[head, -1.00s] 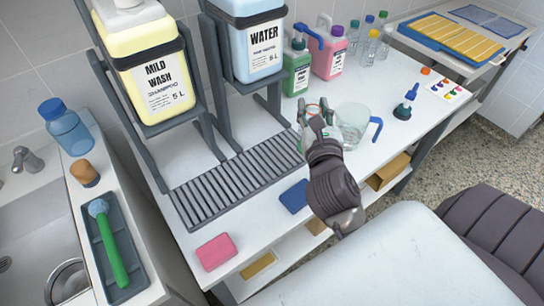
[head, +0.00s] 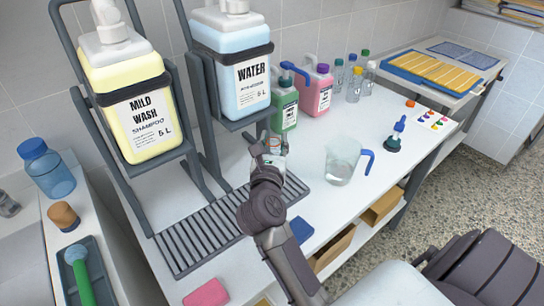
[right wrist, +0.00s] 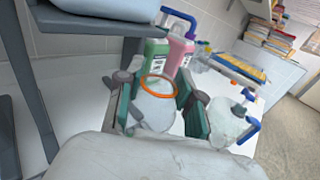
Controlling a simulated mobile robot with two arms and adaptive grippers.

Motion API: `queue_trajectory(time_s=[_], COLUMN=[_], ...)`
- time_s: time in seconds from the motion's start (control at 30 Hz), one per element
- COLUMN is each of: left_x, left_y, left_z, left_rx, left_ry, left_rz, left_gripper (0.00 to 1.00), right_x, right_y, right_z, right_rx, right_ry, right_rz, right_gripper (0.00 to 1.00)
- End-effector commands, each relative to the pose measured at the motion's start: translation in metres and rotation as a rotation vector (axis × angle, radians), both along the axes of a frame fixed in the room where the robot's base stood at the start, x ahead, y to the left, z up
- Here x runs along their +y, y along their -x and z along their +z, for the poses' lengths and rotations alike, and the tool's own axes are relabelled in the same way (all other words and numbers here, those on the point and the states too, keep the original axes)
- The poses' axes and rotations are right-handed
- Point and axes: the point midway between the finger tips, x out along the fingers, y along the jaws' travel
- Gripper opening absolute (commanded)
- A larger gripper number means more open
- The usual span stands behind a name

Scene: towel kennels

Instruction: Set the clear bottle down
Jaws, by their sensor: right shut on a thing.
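My right gripper (head: 268,148) is over the white counter, near the right end of the slatted drip grate (head: 205,236) and in front of the water jug's stand. It is shut on the clear bottle (right wrist: 156,112), which has an orange ring at its mouth in the right wrist view. The fingers (right wrist: 158,108) press on both sides of it. In the head view the bottle is mostly hidden by the gripper; only a small pale part shows. I cannot tell whether its base touches the counter or grate. My left gripper is not in view.
A clear measuring jug with a blue handle (head: 342,160) stands to the right. The green bottle (head: 284,108) and pink bottle (head: 316,92) stand behind. The water jug (head: 240,85) hangs in its stand close left. Free counter lies right of the measuring jug.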

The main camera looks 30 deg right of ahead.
Motion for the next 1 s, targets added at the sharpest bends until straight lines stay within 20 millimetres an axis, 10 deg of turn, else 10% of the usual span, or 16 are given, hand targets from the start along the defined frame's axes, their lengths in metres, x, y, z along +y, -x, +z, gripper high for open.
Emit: queue_trajectory(time_s=[0.73,0.77,1.0], left_x=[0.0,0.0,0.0], left_y=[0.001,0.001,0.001], left_z=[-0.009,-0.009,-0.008], left_rx=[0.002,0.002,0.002], left_ry=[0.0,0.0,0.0], left_rz=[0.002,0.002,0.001], left_gripper=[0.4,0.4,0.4], right_x=[0.003,0.003,0.003], right_y=[-0.002,-0.002,-0.002], right_z=[-0.046,-0.045,-0.045], right_rx=[-0.001,-0.001,-0.001], right_ry=[-0.001,-0.001,-0.001], right_rz=[0.001,0.001,0.0], right_gripper=[0.0,0.4,0.63])
